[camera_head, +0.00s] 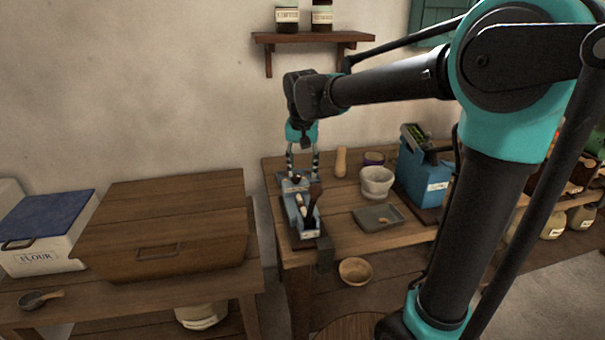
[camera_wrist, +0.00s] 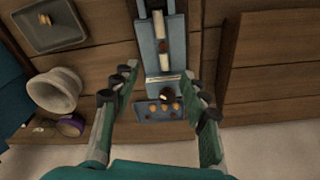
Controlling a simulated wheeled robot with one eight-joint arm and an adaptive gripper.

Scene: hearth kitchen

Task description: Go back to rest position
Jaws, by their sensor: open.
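My gripper (camera_head: 302,162) hangs from the arm, pointing down over the far left part of the right-hand wooden table. In the wrist view my gripper (camera_wrist: 160,98) has its two fingers spread wide apart with nothing held between them. I cannot tell whether the fingertips touch the holder.
A mortar (camera_head: 377,184), a wooden pestle (camera_head: 341,161), a grey tray (camera_head: 378,217) and a blue machine (camera_head: 423,172) stand on the table. A wooden bowl (camera_head: 355,271) sits lower. A large wooden box (camera_head: 165,229) and flour bin (camera_head: 47,235) stand left. A shelf (camera_head: 313,38) holds jars above.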

